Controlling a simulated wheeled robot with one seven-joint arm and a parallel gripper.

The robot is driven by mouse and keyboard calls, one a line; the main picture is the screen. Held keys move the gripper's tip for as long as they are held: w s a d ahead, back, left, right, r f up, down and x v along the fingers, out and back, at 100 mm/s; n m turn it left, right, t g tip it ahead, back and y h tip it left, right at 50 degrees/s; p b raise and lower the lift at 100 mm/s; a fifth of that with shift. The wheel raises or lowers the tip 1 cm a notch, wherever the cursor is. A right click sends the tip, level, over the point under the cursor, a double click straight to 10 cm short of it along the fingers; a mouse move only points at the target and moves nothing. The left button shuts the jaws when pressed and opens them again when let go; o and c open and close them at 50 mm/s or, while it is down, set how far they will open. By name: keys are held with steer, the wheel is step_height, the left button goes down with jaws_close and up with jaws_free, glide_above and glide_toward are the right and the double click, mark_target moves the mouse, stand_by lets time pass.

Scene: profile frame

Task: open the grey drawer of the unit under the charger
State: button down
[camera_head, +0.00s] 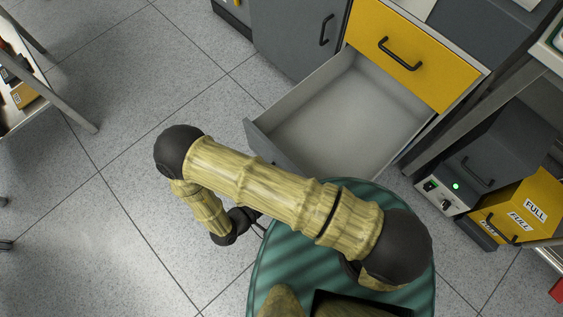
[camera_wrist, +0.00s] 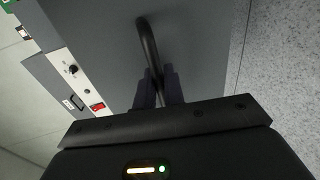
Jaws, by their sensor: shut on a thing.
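The grey drawer (camera_head: 258,139) is pulled well out below a yellow drawer front (camera_head: 400,58) in the head view. Its pale inside looks empty. In the wrist view, the grey drawer front (camera_wrist: 200,45) fills the middle and carries a dark curved handle (camera_wrist: 146,40). My gripper (camera_wrist: 160,85) is shut on this handle, with a finger on each side of the bar.
A grey cabinet door (camera_head: 297,32) with a dark handle is left of the yellow drawer. Yellow boxes marked FULL (camera_head: 522,212) sit at the lower right. A table with a metal leg (camera_head: 72,108) is at the far left. The tiled floor (camera_head: 130,75) between is clear.

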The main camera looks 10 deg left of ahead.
steer(key=shift+w+a, duration=0.1)
steer(key=c, duration=1.6)
jaws_free()
steer(key=shift+c, duration=0.2)
steer(key=p+v, duration=0.3)
steer(key=v, duration=1.4)
steer(key=shift+s, duration=0.25)
steer(key=shift+a+f, duration=0.1)
